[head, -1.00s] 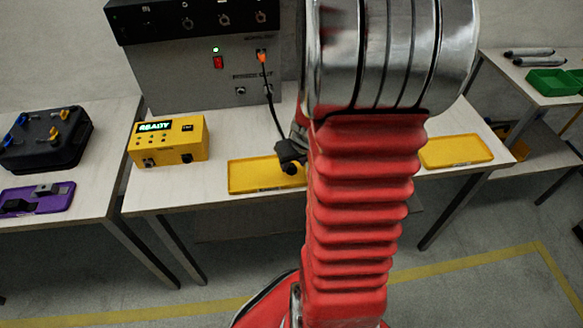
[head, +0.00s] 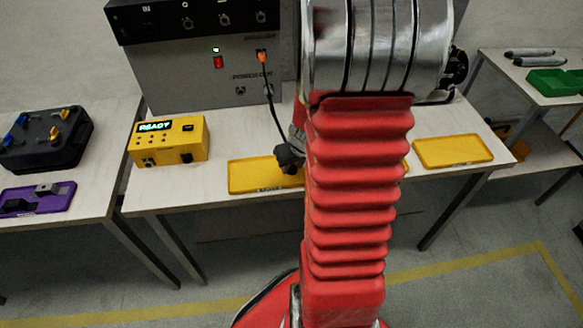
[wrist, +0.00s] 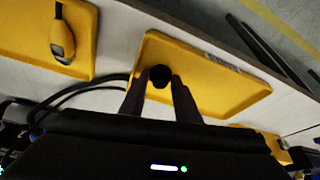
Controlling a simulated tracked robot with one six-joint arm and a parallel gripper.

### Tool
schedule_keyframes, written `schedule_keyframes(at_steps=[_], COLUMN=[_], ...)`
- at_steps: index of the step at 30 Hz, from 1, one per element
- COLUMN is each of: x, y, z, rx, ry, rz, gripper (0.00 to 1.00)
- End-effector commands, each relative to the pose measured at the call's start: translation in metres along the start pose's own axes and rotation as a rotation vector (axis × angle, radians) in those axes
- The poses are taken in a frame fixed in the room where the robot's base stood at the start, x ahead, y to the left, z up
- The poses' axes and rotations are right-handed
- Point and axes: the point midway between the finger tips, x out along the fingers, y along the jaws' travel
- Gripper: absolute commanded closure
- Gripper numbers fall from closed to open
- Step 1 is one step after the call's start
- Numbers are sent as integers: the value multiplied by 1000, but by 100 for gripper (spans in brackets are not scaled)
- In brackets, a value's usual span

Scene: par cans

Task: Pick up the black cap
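The black cap (wrist: 160,76) shows in the wrist view as a small round dark thing over a yellow tray (wrist: 222,80). My gripper (wrist: 160,82) has a dark finger on each side of it, close against or just beside the cap. I cannot tell whether the fingers touch it, or whether it rests on the tray. In the head view my gripper (head: 291,160) is low at the right end of the middle yellow tray (head: 250,178), partly hidden by my arm. The cap cannot be made out clearly there.
A yellow READY box (head: 168,140) stands left of the tray. A black cable (head: 272,103) hangs from the grey power unit (head: 180,75) close to my gripper. Another yellow tray (head: 453,151) lies right. In the wrist view a yellow-black tool (wrist: 62,38) lies on a neighbouring tray.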

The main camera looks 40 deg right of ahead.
Motion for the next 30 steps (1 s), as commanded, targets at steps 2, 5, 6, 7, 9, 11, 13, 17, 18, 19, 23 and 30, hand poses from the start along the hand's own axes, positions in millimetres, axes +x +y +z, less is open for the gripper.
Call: schedule_keyframes(at_steps=[2, 5, 6, 7, 9, 11, 13, 17, 18, 19, 23, 30], x=[0, 0, 0, 0, 0, 0, 0, 0, -1, -1, -6, -26], y=[0, 0, 0, 0, 0, 0, 0, 0, 0, 0, 0, 0], z=[0, 0, 0, 0, 0, 0, 0, 0, 0, -1, -3, -11], rx=[0, 0, 0, 0, 0, 0, 0, 0, 0, 0, -2, -3], ry=[0, 0, 0, 0, 0, 0, 0, 0, 0, 1, 2, 3], rz=[0, 0, 0, 0, 0, 0, 0, 0, 0, 0, 0, 2], gripper=[77, 84, 87, 89, 94, 96, 96, 96, 96, 96, 96, 96])
